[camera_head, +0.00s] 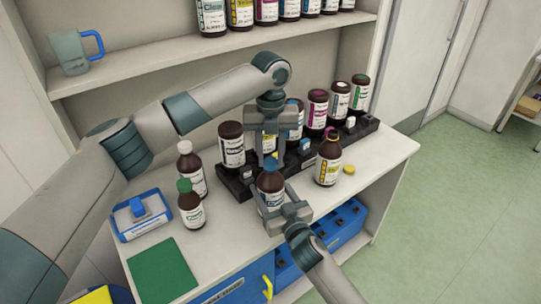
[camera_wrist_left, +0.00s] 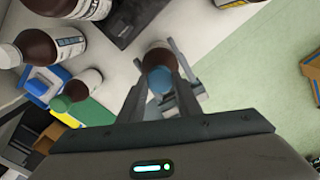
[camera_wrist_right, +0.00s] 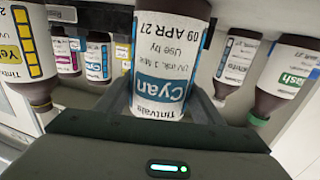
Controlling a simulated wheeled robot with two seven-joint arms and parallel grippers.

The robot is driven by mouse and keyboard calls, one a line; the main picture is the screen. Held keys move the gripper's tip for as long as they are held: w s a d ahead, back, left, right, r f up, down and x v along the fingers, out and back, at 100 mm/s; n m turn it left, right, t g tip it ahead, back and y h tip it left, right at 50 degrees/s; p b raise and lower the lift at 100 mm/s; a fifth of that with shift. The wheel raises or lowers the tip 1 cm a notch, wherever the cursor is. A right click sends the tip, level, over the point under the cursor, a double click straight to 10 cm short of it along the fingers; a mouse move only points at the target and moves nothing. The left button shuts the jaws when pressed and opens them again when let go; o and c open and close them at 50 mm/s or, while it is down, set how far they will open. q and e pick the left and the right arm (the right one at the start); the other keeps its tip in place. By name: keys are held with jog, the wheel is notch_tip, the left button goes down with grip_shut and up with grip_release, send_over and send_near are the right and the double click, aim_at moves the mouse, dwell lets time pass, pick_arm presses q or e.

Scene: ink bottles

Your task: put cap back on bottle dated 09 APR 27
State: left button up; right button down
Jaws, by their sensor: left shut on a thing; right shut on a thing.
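The Cyan bottle (camera_head: 271,186) stands upright near the front of the counter. Its label in the right wrist view (camera_wrist_right: 163,65) reads 09 APR 27. My right gripper (camera_head: 285,212) is shut around its body. My left gripper (camera_head: 269,150) points down from above, shut on the blue cap (camera_head: 271,163). The cap is over the bottle's top, and it also shows between the left fingers in the left wrist view (camera_wrist_left: 160,80). The bottle's neck is hidden, so I cannot tell whether the cap is seated.
A dark rack (camera_head: 240,183) with several bottles runs behind. An open yellow-label bottle (camera_head: 328,162) stands right, its yellow cap (camera_head: 348,169) beside it. White-capped (camera_head: 190,168) and green-capped (camera_head: 190,205) bottles, a blue tray (camera_head: 155,226) and a green mat (camera_head: 163,272) are left.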

pick_arm(q)
jog(key=m, duration=0.5)
jog(key=shift+m, duration=0.4)
jog(key=m, duration=0.3)
jog(key=shift+w+r, duration=0.1)
jog(key=shift+m, duration=0.9)
jog(key=o, duration=1)
jog(key=shift+r, duration=2.15)
